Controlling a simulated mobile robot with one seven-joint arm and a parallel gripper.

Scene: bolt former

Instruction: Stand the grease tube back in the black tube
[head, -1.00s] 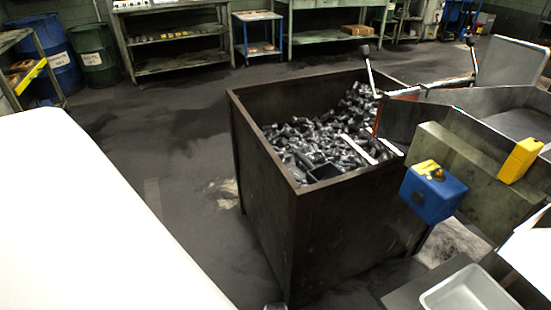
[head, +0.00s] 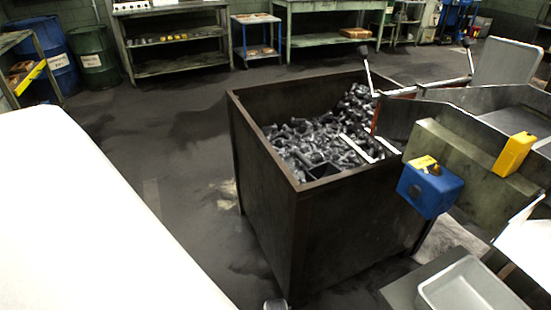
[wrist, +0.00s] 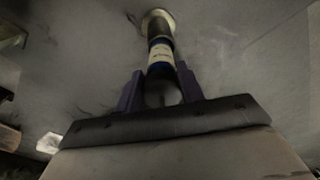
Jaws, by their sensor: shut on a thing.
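In the wrist view my gripper (wrist: 160,90) is shut on the grease tube (wrist: 160,58), which has a white and blue label. The tube points away from the gripper between its two dark purple fingers. Beyond the label is a dark section, then a pale round end or ring (wrist: 157,16). I cannot tell whether the dark section belongs to the grease tube or is the black tube. In the head view neither my gripper nor the black tube can be made out. A small grey round thing (head: 275,304) shows at the bottom edge; I cannot tell what it is.
A large dark metal bin (head: 265,230) full of dark metal parts stands in the middle. To its right are a blue box with a yellow top (head: 430,190), a yellow block (head: 515,154) and a grey tray (head: 468,285). Open floor (head: 170,130) lies left of the bin.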

